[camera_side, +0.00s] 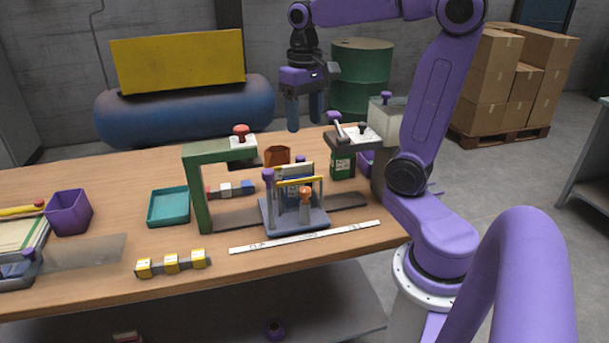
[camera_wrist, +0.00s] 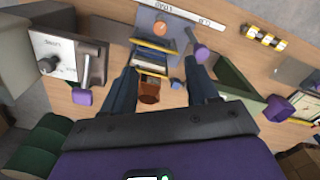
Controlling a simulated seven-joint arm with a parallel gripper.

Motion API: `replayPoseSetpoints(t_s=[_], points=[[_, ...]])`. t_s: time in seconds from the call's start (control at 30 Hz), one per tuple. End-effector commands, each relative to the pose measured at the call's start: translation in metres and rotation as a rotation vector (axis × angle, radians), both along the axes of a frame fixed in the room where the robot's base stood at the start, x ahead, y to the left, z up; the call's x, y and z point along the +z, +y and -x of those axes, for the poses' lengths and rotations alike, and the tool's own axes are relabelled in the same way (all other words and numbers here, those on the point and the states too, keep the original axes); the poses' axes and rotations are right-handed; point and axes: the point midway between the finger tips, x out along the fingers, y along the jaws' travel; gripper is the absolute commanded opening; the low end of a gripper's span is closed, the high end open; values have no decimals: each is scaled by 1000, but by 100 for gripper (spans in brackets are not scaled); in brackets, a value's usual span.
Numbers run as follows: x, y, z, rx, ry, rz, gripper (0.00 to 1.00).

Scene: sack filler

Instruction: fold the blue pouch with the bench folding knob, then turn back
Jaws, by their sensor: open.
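My gripper (camera_side: 305,124) is open and empty, with its blue fingers pointing down above the back of the bench. In the wrist view its fingers (camera_wrist: 162,72) are spread on either side of the fixture. A grey-blue folding fixture (camera_side: 312,219) stands on the bench, below and in front of the gripper. It carries purple-topped posts, a yellow bar and an orange knob (camera_side: 305,192), which also shows in the wrist view (camera_wrist: 160,28). A thin blue and white piece, apparently the blue pouch (camera_wrist: 152,59), stands upright between the fixture's bars. Its lower part is hidden.
A green press frame (camera_side: 199,190) with a red knob stands left of the fixture. An orange-brown cup (camera_side: 277,154) sits behind it. A green box-like station (camera_side: 343,163) is at right. A teal tray (camera_side: 168,207) and purple bin (camera_side: 69,212) are left.

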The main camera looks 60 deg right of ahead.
Motion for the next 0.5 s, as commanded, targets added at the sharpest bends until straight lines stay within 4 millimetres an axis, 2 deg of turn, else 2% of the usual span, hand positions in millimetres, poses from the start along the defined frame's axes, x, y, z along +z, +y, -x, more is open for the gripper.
replayPoseSetpoints(t_s=[0.1,0.27,0.37,0.5], points=[[0,0,0,-92,0,0,59],[-5,1,1,-134,1,0,59],[-15,1,1,-135,3,0,59],[-39,1,1,-133,6,0,59]])
